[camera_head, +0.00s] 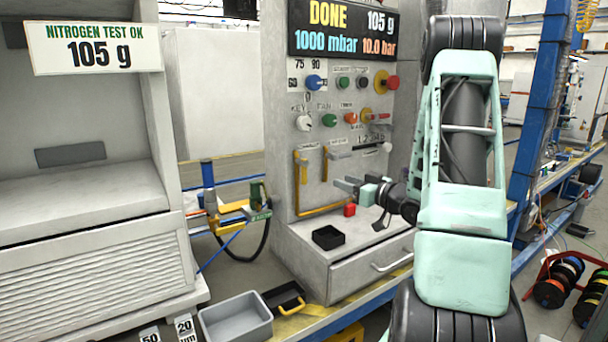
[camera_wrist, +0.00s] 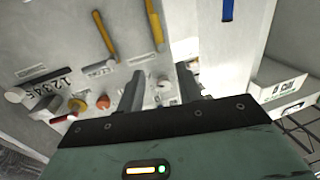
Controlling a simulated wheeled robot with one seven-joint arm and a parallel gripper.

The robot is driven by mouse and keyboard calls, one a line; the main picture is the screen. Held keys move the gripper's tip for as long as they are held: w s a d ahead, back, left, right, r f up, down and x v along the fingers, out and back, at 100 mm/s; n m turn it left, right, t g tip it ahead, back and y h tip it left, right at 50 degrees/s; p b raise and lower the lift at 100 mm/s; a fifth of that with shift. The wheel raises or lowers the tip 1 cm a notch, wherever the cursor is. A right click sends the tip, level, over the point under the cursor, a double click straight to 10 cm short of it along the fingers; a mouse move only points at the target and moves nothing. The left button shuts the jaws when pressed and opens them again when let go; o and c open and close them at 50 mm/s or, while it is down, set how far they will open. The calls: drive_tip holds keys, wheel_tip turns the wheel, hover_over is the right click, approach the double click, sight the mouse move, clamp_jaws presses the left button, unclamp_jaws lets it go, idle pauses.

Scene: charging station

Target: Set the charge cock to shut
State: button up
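Two yellow lever handles hang on the grey panel of the station, a left one (camera_head: 303,170) and a right one (camera_head: 325,170); both point down in the head view. Their labels are too small to read, so I cannot tell which is the charge cock. In the wrist view two yellow handles show, one (camera_wrist: 106,36) slanted and one (camera_wrist: 154,22) nearer the panel edge. My gripper (camera_head: 346,184) is in front of the panel, right of the levers and apart from them. In the wrist view its fingers (camera_wrist: 160,85) are spread with nothing between them.
A display (camera_head: 345,30) reads DONE, 105 g, 1000 mbar, 10.0 bar. Knobs and a slider (camera_head: 355,150) are above my gripper. A hose fitting (camera_head: 240,210) hangs at left.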

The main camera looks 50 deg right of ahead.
sight(306, 169)
drive_tip(key=w, duration=0.5)
drive_tip(key=w+d, duration=0.1)
drive_tip(key=w, duration=1.1)
drive_tip(key=shift+w+d+p, duration=0.1)
drive_tip(key=shift+d+p, duration=0.2)
drive_tip(key=shift+r, duration=0.1)
clamp_jaws()
